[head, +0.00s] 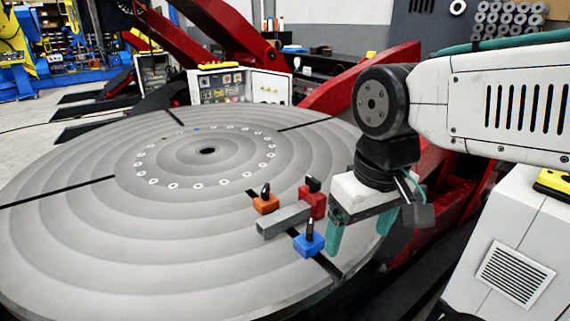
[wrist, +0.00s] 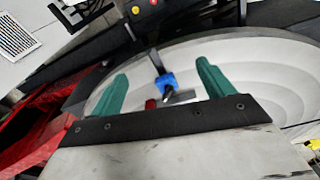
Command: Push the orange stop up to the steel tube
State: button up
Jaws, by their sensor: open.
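The orange stop (head: 265,205), a small block with a dark upright handle, sits on the round table at the far side of the steel tube (head: 284,221). It looks close to the tube; whether they touch is unclear. The grey square tube lies flat, its right end by the red stop (head: 313,203). The blue stop (head: 308,245) stands on the near side of the tube. My gripper (head: 360,233) is open and empty, right of the stops. The wrist view shows the blue stop (wrist: 165,82), part of the tube (wrist: 182,97) and the red stop (wrist: 150,104); the orange stop is not visible there.
The round grey table (head: 75,235) has dark radial slots and a ring of holes. Its left side is clear. Red machine arms (head: 335,92) rise behind it. A white control box (head: 240,87) stands at the back, and a white cabinet (head: 515,240) at the right.

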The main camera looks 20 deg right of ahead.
jog(key=w+r+n, duration=0.1)
jog(key=w, duration=1.5)
jog(key=n+g, duration=0.1)
send_over(267, 198)
jog(key=w, duration=0.1)
jog(key=f, duration=0.9)
jog(key=shift+w+d, duration=0.2)
jog(key=shift+d, duration=0.05)
jog(key=shift+w+f, duration=0.35)
jog(key=shift+f, duration=3.75)
jog(key=c, duration=1.5)
jog(key=shift+s, duration=0.2)
